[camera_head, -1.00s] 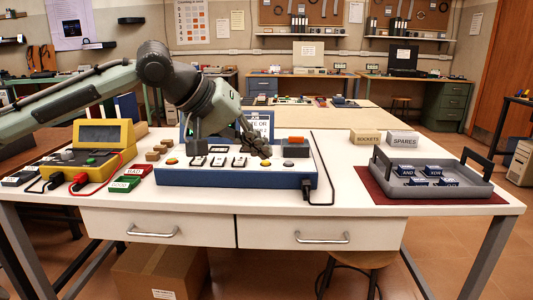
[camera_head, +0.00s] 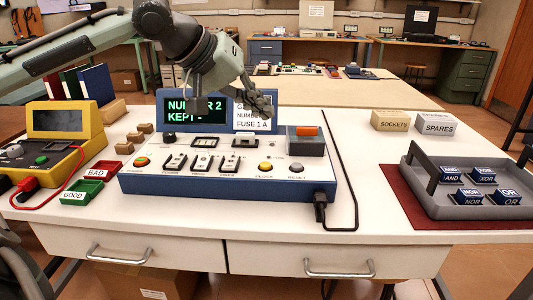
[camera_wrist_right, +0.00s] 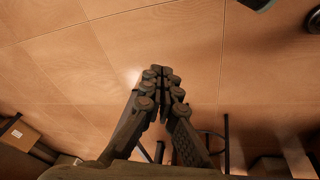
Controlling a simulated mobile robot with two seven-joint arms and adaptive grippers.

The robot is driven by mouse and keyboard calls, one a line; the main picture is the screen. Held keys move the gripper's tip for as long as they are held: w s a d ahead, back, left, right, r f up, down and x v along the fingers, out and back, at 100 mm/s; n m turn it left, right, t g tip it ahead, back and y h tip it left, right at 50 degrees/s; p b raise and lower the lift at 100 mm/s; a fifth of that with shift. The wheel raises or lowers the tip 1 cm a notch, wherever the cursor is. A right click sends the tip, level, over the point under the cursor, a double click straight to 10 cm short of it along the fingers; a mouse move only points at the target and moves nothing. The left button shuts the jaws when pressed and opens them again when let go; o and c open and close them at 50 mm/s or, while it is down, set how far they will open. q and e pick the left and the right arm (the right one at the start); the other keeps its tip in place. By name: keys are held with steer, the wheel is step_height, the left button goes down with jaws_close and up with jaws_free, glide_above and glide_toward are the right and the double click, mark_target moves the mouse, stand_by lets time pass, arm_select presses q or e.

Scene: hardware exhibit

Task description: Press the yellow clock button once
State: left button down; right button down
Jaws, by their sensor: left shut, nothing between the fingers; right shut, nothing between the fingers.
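The yellow clock button (camera_head: 265,167) sits on the sloped top of the white and blue console (camera_head: 228,186), right of the middle, and is fully visible. My left gripper (camera_head: 262,112) is shut and empty. It hangs above the back of the console, clear of the button, and covers part of the display and a label card (camera_head: 252,126) behind. The display (camera_head: 182,111) shows green text, partly hidden, reading "NUMBER 2" and "KEPT -". My right gripper (camera_wrist_right: 162,88) is shut and empty in the right wrist view, over the floor.
A yellow meter (camera_head: 62,135) stands left, a grey tray (camera_head: 470,205) with blue blocks right. A black cable (camera_head: 350,185) runs beside the console.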

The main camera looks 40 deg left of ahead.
mark_target(262, 165)
arm_select(q)
steer(key=shift+w, duration=0.15)
arm_select(e)
steer(key=shift+w+a, duration=0.15)
steer(key=shift+w, duration=0.05)
arm_select(q)
steer(key=shift+r, duration=0.1)
